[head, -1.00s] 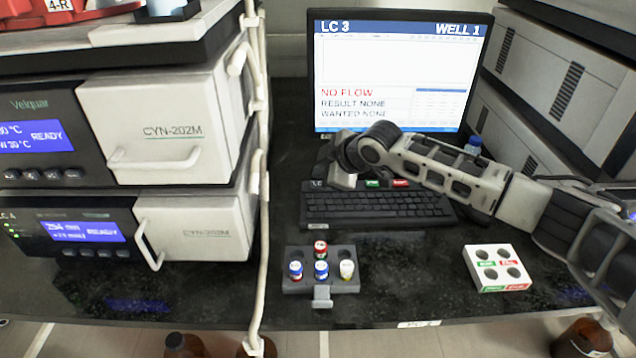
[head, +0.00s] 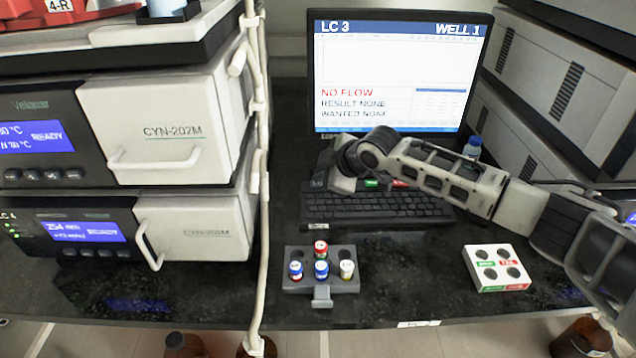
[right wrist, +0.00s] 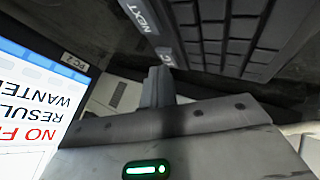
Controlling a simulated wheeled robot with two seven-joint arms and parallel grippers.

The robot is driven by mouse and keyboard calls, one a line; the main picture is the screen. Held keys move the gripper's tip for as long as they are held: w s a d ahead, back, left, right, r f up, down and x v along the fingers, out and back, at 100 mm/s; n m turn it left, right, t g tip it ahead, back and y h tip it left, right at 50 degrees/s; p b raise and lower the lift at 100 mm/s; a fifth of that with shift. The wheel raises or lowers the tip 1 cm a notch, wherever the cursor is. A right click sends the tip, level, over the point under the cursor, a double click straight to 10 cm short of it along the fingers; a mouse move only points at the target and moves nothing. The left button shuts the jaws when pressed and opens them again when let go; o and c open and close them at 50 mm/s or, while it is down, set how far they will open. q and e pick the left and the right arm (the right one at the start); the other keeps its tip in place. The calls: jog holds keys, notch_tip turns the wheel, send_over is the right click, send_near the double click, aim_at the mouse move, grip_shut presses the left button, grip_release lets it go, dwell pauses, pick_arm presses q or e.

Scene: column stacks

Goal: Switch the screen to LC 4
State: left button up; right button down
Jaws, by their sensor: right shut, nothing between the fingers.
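The screen (head: 400,70) at the back reads LC 3 and WELL 1, with NO FLOW in red below. It also shows at the left of the right wrist view (right wrist: 35,105). The black keyboard (head: 375,208) lies in front of it. My right gripper (right wrist: 160,75) is shut and empty, pointing down at the keyboard's left end. In the right wrist view its tip is close to a key whose label is partly hidden, beside a NEXT key (right wrist: 145,14). I cannot tell whether it touches. In the head view my right gripper (head: 342,184) partly hides the keyboard's back-left part. My left gripper is not in view.
A grey rack (head: 322,283) with several capped vials stands in front of the keyboard. A white block (head: 497,268) with holes is to its right. Instruments (head: 190,225) stand at the left behind a pale pipe (head: 262,190). A blue-capped bottle (head: 473,147) is near the screen.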

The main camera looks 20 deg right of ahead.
jog(key=shift+f, duration=0.4)
dwell(0.4)
jog(key=shift+r+p, duration=0.85)
jog(key=shift+p, duration=0.1)
notch_tip(320, 180, up, 5)
jog(key=p, duration=0.5)
dwell(1.7)
